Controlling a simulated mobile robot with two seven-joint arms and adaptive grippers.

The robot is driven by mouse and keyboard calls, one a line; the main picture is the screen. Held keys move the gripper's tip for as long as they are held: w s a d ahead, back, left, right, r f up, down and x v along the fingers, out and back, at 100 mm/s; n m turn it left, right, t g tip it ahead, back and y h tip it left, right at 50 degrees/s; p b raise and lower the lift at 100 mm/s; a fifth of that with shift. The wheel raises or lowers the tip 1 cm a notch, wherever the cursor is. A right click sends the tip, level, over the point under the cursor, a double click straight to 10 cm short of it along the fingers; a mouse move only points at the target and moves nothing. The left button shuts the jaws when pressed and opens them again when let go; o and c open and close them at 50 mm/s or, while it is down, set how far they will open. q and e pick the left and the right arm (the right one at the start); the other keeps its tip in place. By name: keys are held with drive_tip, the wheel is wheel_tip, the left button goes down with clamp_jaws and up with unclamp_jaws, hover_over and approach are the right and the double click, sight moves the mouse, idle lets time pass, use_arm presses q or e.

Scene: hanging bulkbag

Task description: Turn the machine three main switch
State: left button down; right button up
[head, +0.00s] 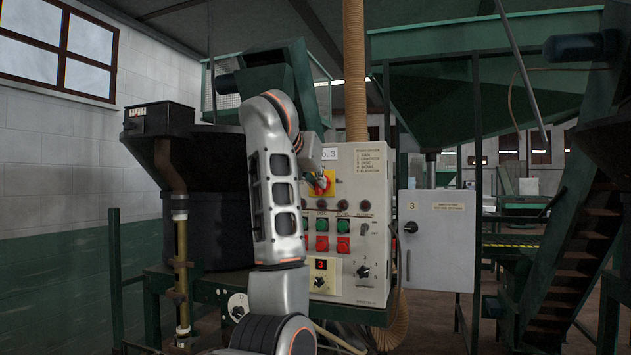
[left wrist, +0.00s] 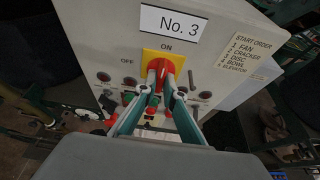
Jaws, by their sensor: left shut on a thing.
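The main switch is a red rotary knob on a yellow plate (head: 331,183), high on the grey machine three control panel (head: 376,215). In the left wrist view the red knob (left wrist: 160,68) sits under a "No. 3" label, with "ON" above it and "OFF" to its left. My left gripper (head: 319,183) reaches the switch from the front. In the left wrist view its two fingers (left wrist: 165,90) are shut on the red knob, one on each side. The fingertips hide the knob's lower part. My right gripper is in neither view.
Indicator lamps, green and red buttons (head: 322,243) and a lower selector knob (head: 362,271) are on the panel below the switch. A grey cabinet marked 3 (head: 436,240) stands to the right. A dark hopper (head: 205,200) is at the left.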

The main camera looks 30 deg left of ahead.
use_arm(q)
drive_tip(key=c, duration=2.1)
unclamp_jaws()
drive_tip(key=shift+c, duration=0.2)
drive_tip(key=v, duration=1.2)
drive_tip(key=shift+f, duration=0.1)
